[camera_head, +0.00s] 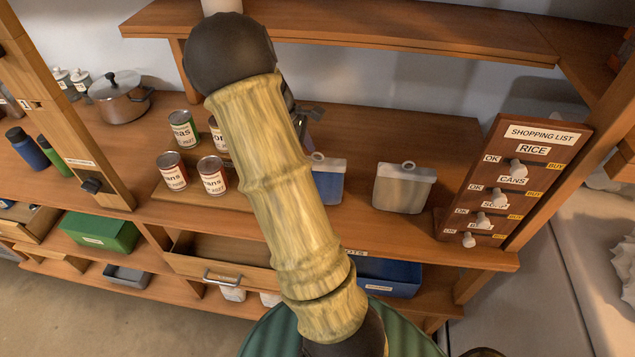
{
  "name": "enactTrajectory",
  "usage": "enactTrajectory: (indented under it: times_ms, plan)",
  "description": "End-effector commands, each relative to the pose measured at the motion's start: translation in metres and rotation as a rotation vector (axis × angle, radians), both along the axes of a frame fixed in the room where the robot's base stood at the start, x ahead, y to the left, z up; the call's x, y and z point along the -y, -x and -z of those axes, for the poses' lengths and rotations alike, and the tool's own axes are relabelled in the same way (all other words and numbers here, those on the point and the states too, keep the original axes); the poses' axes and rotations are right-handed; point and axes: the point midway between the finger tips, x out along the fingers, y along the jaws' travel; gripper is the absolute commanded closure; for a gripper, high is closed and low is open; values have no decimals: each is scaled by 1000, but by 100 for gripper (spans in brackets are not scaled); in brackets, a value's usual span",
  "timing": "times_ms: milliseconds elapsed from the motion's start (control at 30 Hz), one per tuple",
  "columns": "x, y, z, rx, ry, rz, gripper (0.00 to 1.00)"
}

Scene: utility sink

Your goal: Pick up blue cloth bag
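The blue cloth bag (329,186) stands on the wooden shelf, just right of my arm. It has a pale top band with a loop, and its left part is hidden behind the arm. A dark piece of my gripper (309,112) shows behind the arm, above and a little left of the bag. Most of the gripper is hidden, so I cannot tell whether it is open or shut. The bag looks upright on the shelf, and I see no clear contact between it and the gripper.
A grey-white bag (403,188) stands to the right, with free shelf between. Several cans (172,171) stand left of my arm. A shopping list board (515,180) rises at the right. An upper shelf (400,25) overhangs the back. An open drawer (222,262) lies below.

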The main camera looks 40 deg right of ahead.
Motion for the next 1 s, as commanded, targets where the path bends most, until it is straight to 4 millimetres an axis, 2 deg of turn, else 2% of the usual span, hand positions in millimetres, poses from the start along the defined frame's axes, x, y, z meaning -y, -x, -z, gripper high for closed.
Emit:
enactTrajectory:
  times_ms: [167, 300, 500, 1000]
  plan:
    - [2, 7, 8, -3, -1, 1, 40]
    - [5, 18, 25, -5, -1, 2, 40]
    - [10, 22, 45, -1, -1, 0, 40]
    - [10, 22, 46, 1, -1, 0, 40]
